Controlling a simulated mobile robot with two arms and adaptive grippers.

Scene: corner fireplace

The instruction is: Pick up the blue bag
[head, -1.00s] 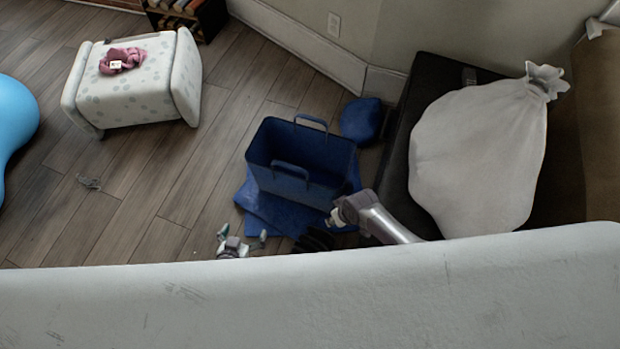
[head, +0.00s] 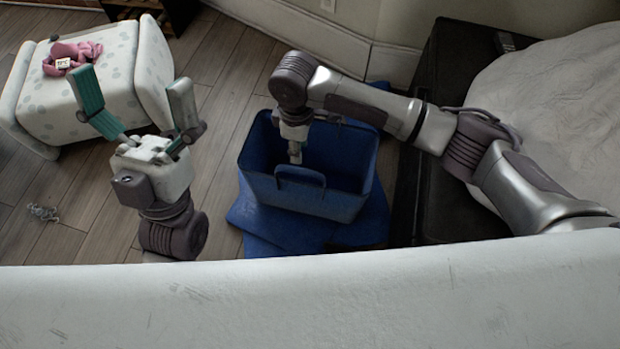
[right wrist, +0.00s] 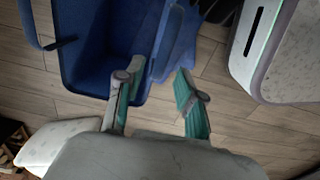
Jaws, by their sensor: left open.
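The blue bag (head: 325,195) stands upright and open-topped on blue cloth on the floor in the head view. Its near handle (head: 300,175) shows; my right arm partly hides its far side. My right gripper (head: 295,155) points down over the bag's opening, seen edge-on. In the right wrist view the right gripper's (right wrist: 155,85) fingers are spread, one over the bag (right wrist: 95,45) and the other beyond its edge. I cannot tell whether they touch it. My left gripper (head: 134,92) is open and empty, to the left of the bag.
A pale couch back (head: 310,305) crosses the front. A spotted white ottoman (head: 115,85) holds a pink cloth (head: 72,55). A dark bench (head: 440,205) with a large white sack (head: 560,100) stands at right.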

